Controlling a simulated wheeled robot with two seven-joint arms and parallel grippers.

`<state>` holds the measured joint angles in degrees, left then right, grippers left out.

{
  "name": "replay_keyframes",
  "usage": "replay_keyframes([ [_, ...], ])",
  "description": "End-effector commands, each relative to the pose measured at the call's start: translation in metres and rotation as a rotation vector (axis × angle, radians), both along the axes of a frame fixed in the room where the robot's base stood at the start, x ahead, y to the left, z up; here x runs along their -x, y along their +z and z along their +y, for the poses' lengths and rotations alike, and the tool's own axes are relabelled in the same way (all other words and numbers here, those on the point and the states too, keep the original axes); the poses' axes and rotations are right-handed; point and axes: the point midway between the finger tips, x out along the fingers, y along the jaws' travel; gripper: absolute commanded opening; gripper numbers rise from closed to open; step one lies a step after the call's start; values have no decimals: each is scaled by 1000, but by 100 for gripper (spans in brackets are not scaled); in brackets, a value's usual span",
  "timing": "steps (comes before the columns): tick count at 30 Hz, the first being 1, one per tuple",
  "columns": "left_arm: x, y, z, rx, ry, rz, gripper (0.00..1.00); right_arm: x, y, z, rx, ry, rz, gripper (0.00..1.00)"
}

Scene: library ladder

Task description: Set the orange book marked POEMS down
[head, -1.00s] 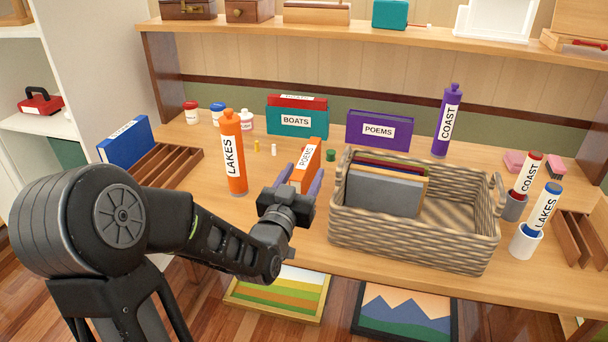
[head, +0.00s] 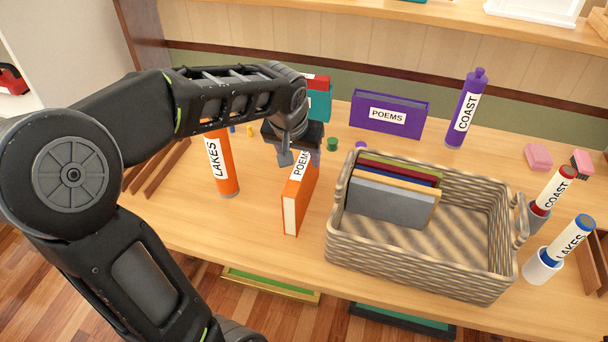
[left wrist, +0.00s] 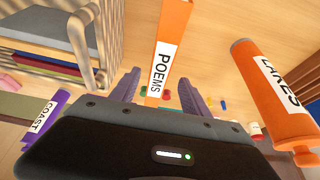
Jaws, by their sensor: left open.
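The orange book marked POEMS (head: 291,212) stands upright on the table, between the orange LAKES bottle (head: 221,165) and the wicker basket. Its label faces up along the spine. My left gripper (head: 300,158) is open at the far, upper end of the book, reaching down from above. In the left wrist view the book (left wrist: 174,28) runs up from between the two spread fingers (left wrist: 158,82). Whether either finger touches it I cannot tell. The upper far part of the book is partly hidden by the gripper. My right gripper is not in view.
The wicker basket (head: 420,277) holds several upright books at its left side. A purple POEMS book (head: 388,114) and a purple COAST bottle (head: 464,110) stand behind. A teal book (head: 319,104) is partly behind my arm. Bare table (head: 250,222) lies left of the orange book.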

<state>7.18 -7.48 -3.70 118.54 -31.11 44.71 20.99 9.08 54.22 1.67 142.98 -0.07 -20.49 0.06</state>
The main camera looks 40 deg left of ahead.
Motion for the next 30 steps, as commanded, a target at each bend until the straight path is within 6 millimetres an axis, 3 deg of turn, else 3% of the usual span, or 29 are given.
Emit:
replay_keyframes([
  [10,2,-2,0,7,18,10,55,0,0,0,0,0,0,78],
  [18,-6,-24,3,7,17,11,55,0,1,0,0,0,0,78],
  [30,-9,-30,3,7,16,12,55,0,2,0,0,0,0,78],
])
